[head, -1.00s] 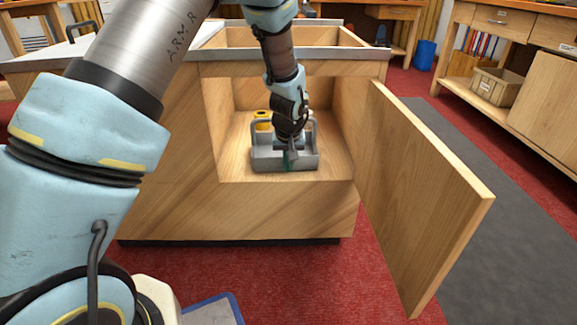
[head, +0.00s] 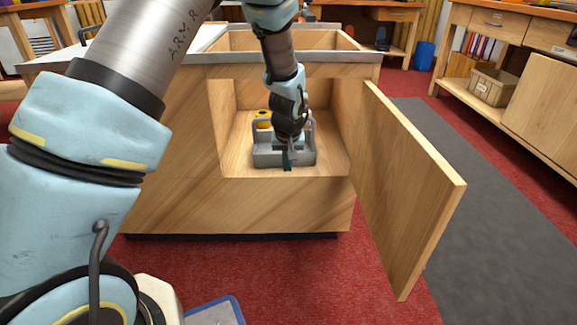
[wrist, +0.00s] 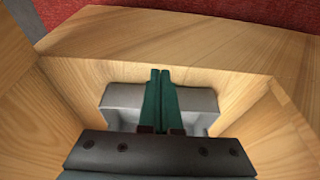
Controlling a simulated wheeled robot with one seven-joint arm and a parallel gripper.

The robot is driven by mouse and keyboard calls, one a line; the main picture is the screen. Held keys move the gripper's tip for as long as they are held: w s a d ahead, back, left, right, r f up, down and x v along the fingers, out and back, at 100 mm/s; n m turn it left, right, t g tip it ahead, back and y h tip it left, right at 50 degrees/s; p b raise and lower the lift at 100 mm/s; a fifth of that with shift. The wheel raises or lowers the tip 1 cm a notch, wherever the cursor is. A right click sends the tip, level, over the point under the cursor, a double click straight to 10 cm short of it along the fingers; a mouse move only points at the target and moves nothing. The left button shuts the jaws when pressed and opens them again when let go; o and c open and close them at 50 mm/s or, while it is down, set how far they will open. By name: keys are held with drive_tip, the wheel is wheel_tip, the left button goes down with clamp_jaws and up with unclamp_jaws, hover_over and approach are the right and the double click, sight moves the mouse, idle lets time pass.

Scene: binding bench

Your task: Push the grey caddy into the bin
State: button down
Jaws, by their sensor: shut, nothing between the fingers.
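The grey caddy (head: 267,158) stands upright on the floor of the open-fronted wooden bin (head: 235,165), close behind its front edge. My gripper (head: 287,167) is shut and empty, pointing down at the caddy's near side. Its teal fingertips overlap the front face and reach just below it in the head view. In the wrist view, the closed fingers (wrist: 161,76) cross the middle of the caddy's wall (wrist: 195,100). I cannot tell whether they touch it. My wrist hides the middle of the caddy and part of its handle.
A yellow object (head: 263,115) shows behind the caddy, partly hidden. The wooden door (head: 410,190) hangs open on the right. The bin's side walls stand close on both sides. Red carpet (head: 270,275) in front is mostly clear, with a blue-edged item (head: 215,314) at the bottom.

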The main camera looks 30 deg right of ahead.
drive_tip(key=p+v, duration=0.2)
drive_tip(key=v, duration=0.6)
